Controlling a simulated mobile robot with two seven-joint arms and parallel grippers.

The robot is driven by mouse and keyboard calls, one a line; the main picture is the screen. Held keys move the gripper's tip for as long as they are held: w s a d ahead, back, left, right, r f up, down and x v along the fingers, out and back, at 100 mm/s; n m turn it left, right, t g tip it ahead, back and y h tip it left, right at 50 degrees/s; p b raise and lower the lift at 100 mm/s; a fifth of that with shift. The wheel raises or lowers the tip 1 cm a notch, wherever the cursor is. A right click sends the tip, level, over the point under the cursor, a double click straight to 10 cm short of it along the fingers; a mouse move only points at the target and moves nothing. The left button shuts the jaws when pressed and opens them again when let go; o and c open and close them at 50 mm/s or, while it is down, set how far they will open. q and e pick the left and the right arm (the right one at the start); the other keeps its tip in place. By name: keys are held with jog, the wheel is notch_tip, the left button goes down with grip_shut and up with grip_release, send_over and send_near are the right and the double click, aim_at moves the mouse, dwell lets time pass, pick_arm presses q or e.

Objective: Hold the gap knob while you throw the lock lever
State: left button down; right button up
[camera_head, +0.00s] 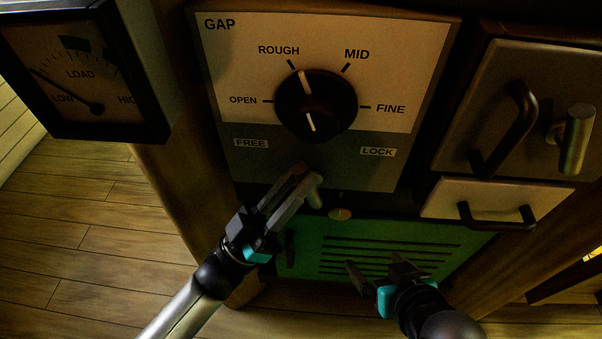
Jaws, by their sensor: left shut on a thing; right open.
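The round black gap knob (330,108) sits on the pale GAP panel (400,75). Its white mark points up, close to the ROUGH line. No gripper touches the knob. The lock lever (315,192) is a short pale handle at the panel's lower edge, between the FREE and LOCK labels, partly hidden by my fingers. My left gripper (303,175) reaches up from the lower left and is shut on the lever. My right gripper (371,272) is open and empty, low in front of the green vented panel, well below the knob.
A LOAD meter box (158,95) juts out at the upper left. At the right are a door with a dark handle (506,128), a metal latch (575,140) and a drawer with a dark pull (497,215). A green slotted panel (300,232) lies below.

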pick_arm(q)
jog(key=shift+a+f+n+t+y+b, duration=0.2)
jog(key=shift+n+t+y+b, duration=0.3)
jog(key=shift+n+t, duration=0.6)
jog(key=shift+a+f+n+t+y+b, duration=0.15)
jog(key=shift+n+t+y+b, duration=0.3)
jog(key=shift+n+t, duration=0.65)
pick_arm(e)
jog(key=shift+w+a+r+t+y, duration=0.15)
jog(key=shift+w+a+t+y, duration=0.2)
jog(key=shift+a+t, duration=0.35)
jog(key=shift+w+a+r+t+y, duration=0.2)
jog(key=shift+w+a+t+y, duration=0.1)
jog(key=shift+a+t+y, duration=0.3)
jog(key=shift+w+a+r+t+y, duration=0.15)
jog(key=shift+w+a+t+y, duration=0.15)
jog(key=shift+a+t, duration=0.4)
pick_arm(q)
jog(key=shift+r, duration=0.1)
pick_arm(e)
jog(key=shift+a, duration=0.15)
pick_arm(q)
jog(key=c, duration=1)
grip_release()
jog(key=shift+o, duration=0.2)
